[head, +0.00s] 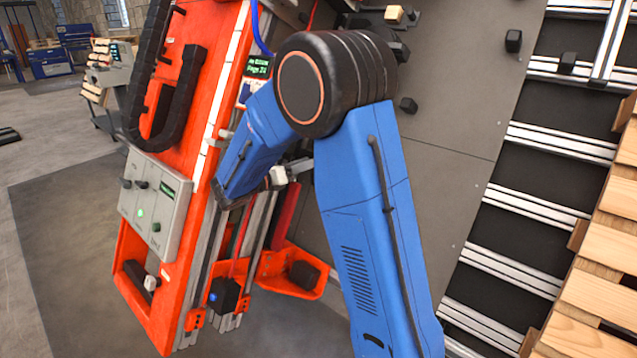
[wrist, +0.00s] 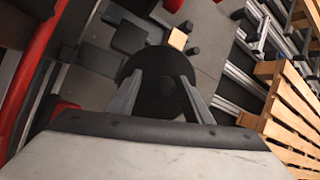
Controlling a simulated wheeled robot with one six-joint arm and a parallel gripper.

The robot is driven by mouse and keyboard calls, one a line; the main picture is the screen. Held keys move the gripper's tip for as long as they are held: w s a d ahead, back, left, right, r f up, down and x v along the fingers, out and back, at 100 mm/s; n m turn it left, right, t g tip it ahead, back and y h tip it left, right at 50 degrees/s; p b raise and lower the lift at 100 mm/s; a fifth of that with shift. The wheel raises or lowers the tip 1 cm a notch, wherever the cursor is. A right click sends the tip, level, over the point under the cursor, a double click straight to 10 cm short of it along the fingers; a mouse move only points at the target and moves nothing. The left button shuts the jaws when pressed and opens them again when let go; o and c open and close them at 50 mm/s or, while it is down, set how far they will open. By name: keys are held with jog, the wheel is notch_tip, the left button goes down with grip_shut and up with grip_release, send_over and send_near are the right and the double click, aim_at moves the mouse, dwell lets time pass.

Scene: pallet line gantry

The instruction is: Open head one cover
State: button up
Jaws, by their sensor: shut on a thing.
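In the wrist view, the two grey fingers of my gripper (wrist: 160,80) sit on either side of a dark round part (wrist: 157,98) and are shut on it. I cannot tell for sure whether this is the head one cover or a knob on it. In the head view my blue arm stands in front of the orange gantry carriage (head: 190,95), and my gripper and what it holds are hidden behind it. No label for head one can be read.
A grey control box (head: 156,205) with a green light is on the orange carriage. An orange bracket (head: 290,272) is at its lower end. Wooden pallet slats (head: 596,290) and metal rails (head: 545,205) lie on the right. Open floor (head: 75,260) is on the left.

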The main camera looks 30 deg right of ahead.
jog(key=s+d, duration=0.1)
jog(key=s+d+f, duration=0.1)
jog(key=d, duration=0.1)
jog(key=shift+s+f, duration=0.15)
jog(key=shift+s, duration=0.35)
jog(key=s+a, duration=0.3)
jog(key=a, duration=1.4)
jog(key=s+d+f+m+g+y, duration=0.1)
jog(key=s+d+m+y, duration=0.2)
jog(key=s, duration=0.4)
jog(key=s+d+f+m+g+y, duration=0.1)
jog(key=s+d+m+y, duration=0.1)
jog(key=s+m+y, duration=0.2)
jog(key=s+d+f+m+g+y, duration=0.1)
jog(key=s+d+m+y, duration=0.2)
jog(key=s+m, duration=0.4)
jog(key=shift+s+d+f+g+y, duration=0.3)
jog(key=shift+s+y, duration=0.2)
jog(key=shift+s, duration=2.2)
